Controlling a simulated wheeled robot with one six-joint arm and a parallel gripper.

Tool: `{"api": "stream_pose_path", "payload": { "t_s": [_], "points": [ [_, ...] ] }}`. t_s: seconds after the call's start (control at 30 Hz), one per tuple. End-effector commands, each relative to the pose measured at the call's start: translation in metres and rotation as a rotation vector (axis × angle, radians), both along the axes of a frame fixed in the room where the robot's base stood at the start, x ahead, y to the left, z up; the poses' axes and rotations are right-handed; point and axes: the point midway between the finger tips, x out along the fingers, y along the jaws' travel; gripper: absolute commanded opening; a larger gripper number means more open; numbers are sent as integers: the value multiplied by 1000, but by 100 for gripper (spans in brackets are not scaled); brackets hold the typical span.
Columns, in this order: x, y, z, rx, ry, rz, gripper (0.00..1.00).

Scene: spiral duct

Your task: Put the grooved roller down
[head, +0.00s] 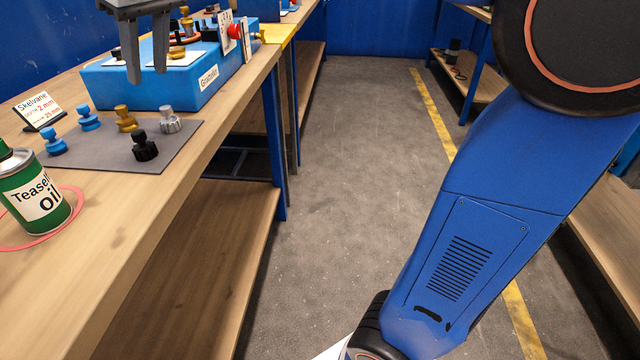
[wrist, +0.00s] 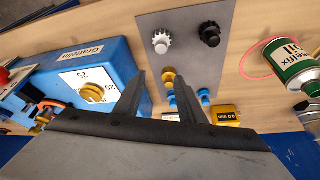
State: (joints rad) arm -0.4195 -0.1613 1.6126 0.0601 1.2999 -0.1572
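Several small knobbed rollers stand on a grey mat (head: 105,150) on the bench: a black one (head: 145,146), a silver one (head: 169,120), a gold one (head: 125,119) and blue ones, such as the one at the front left (head: 53,141). I cannot tell which is the grooved roller. In the wrist view my gripper (wrist: 160,80) is open, with the gold roller (wrist: 168,76) and a blue one showing beyond the gap. The silver (wrist: 161,42) and black (wrist: 209,34) rollers stand farther out.
The blue box (head: 190,85) carries a dial, knobs and a red button, behind the mat. A green oil can (head: 35,190) stands on a red ring (head: 75,215) at the left. A Skelvane card (head: 40,112) stands by the mat.

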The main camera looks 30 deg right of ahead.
Motion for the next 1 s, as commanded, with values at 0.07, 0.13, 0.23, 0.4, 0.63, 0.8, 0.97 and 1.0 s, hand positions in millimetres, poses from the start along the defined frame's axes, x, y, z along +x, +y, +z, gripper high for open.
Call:
{"api": "stream_pose_path", "payload": {
  "t_s": [0.07,0.13,0.23,0.4,0.63,0.8,0.97,1.0],
  "points": [
    [-20,-33,-16,2,-2,-55,36],
    [-37,-58,-33,2,-2,-102,36],
    [-64,-92,-60,2,-5,-170,36],
    [-113,-141,-111,2,-7,-281,36],
    [-185,-193,-191,3,-14,-429,36],
    [-229,-216,-245,4,-18,-516,36],
    [-250,-226,-274,4,-19,-559,36],
    [-253,-227,-278,5,-20,-565,36]
  ]
}}
